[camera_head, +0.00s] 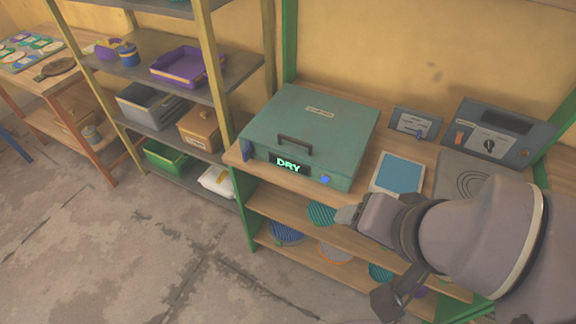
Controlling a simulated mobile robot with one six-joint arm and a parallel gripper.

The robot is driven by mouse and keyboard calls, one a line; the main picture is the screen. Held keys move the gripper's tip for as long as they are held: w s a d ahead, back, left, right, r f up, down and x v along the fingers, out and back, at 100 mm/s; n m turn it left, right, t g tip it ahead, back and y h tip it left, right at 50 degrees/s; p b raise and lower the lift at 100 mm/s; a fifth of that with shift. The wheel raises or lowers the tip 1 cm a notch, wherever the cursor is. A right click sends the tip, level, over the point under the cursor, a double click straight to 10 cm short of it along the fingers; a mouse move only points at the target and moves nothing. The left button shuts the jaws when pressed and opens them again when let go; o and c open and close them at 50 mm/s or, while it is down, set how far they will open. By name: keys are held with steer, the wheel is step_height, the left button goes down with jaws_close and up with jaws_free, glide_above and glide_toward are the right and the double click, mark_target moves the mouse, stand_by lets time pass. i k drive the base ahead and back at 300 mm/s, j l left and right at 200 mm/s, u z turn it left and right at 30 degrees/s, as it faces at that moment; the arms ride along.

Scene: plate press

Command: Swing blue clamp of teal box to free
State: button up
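The teal box (312,124) sits on the wooden bench top, its lid down, with a dark handle (295,142) and a lit "DRY" display on its front. A small blue part (246,150) is at the box's left front corner; it may be the blue clamp. Another small blue part (325,180) is on the front face, right of the display. I cannot tell either part's exact shape. My gripper (346,214) is in front of the bench, below and right of the box, apart from both blue parts. Whether its fingers are open does not show.
A pad with a blue top (400,174), a small panel (414,123) and a grey control unit (493,132) stand right of the box. Patterned discs (286,232) lie on shelves below. A storage rack (172,102) stands left. The floor in front is clear.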

mark_target(247, 153)
steer(key=i+j, duration=0.3)
steer(key=i, duration=0.2)
steer(key=i+j, duration=0.3)
steer(key=i, duration=0.2)
